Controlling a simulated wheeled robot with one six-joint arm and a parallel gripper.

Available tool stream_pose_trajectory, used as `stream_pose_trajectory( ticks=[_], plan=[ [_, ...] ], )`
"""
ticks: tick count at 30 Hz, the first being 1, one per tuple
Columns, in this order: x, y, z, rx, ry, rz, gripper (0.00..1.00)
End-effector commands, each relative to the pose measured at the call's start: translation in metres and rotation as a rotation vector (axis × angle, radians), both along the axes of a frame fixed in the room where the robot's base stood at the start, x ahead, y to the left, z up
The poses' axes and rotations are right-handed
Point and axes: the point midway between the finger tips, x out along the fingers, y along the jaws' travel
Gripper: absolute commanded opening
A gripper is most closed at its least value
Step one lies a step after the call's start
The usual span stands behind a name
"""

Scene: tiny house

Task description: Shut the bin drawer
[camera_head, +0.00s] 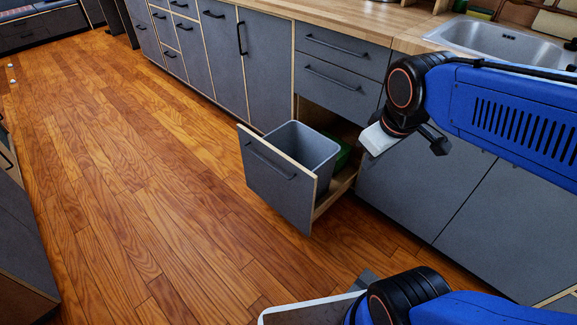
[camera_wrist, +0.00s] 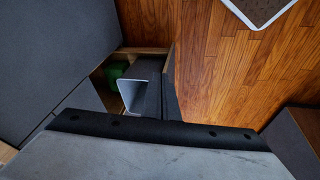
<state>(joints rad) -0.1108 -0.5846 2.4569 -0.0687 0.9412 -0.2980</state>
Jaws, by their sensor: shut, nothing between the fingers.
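The bin drawer (camera_head: 275,185) stands pulled out from the lower cabinet, with its grey front panel and dark handle facing the floor area. A grey bin (camera_head: 303,143) sits in it, with a green bin (camera_head: 343,155) behind, partly hidden. In the wrist view the grey bin (camera_wrist: 136,92), the green bin (camera_wrist: 118,73) and the drawer front (camera_wrist: 170,90) show beyond my gripper. My gripper (camera_head: 376,140) is shut and empty, above and right of the drawer, in front of the cabinets. No contact with the drawer shows. Its fingertips are not clearly seen.
Grey cabinets (camera_head: 425,185) stand right of the open drawer. Shut drawers (camera_head: 340,70) lie above it, under a wooden countertop (camera_head: 350,18) with a metal sink (camera_head: 500,42). The wooden floor (camera_head: 140,170) left of the drawer is clear. Another cabinet (camera_head: 18,240) stands at the left edge.

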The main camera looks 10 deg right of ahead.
Motion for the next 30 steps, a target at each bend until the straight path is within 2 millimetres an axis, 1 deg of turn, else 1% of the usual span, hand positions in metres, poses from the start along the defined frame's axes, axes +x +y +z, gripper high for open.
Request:
stream_pose_trajectory(
  ticks=[1,3,8,14,20,24,30],
  plan=[
    [0.012,0.005,-0.002,-0.025,0.018,0.065,0.0],
    [0.026,0.012,-0.004,-0.065,0.037,0.163,0.0],
    [0.06,0.03,-0.013,-0.15,0.082,0.388,0.0],
    [0.101,0.059,-0.03,-0.25,0.137,0.673,0.0],
    [0.138,0.094,-0.054,-0.344,0.195,0.965,0.0],
    [0.162,0.122,-0.074,-0.407,0.233,1.171,0.0],
    [0.189,0.163,-0.108,-0.485,0.287,1.455,0.0]
  ],
)
